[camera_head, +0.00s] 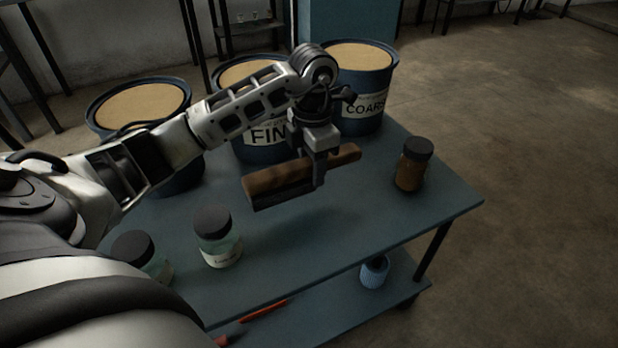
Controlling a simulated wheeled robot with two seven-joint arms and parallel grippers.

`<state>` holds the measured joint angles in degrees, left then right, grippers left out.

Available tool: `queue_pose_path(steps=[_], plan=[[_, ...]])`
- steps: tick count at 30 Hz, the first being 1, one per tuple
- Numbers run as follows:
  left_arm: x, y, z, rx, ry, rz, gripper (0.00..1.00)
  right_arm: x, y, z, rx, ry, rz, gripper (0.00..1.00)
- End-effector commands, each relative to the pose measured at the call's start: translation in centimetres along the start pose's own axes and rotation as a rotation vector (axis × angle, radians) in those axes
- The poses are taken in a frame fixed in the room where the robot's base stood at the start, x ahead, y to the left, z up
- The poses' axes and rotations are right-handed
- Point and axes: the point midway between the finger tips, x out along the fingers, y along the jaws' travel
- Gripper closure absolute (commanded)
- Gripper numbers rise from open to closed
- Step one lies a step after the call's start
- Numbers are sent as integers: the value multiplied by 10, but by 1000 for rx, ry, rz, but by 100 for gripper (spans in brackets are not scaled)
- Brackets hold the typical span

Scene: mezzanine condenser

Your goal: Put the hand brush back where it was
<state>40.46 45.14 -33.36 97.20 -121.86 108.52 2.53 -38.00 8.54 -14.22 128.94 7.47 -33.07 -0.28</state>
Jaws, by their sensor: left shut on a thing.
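The hand brush (275,184) has a brown wooden body with a dark underside. My left gripper (318,174) is shut on it and holds it above the blue-grey table top (350,222), with a shadow on the table beneath it. The brush lies about level, its right end reaching out past the fingers. The gripper covers part of its middle. My right gripper is not in view.
Three blue tubs stand along the back: one at left (140,105), one labelled FIN... (262,150), one labelled COARS... (362,107). A brown jar (412,165) stands at right, two dark-lidded glass jars (218,238) at front left. A lower shelf (330,310) holds a blue roll-like item (374,272).

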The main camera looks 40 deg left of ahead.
Motion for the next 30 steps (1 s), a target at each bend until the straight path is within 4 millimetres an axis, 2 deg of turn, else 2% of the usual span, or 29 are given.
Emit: queue_pose_path(steps=[3,6,11,17,28,29,30], plan=[[17,13,5,-2,-3,-1,80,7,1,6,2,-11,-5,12],[23,19,8,-1,-5,0,80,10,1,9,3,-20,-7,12],[32,26,9,-1,-3,1,80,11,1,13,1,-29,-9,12],[61,25,9,1,-3,-1,80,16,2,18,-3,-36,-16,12],[65,26,10,0,-5,2,80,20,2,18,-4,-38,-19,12],[65,26,10,0,-4,2,52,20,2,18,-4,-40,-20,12],[64,26,10,0,-4,2,41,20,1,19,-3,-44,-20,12]])
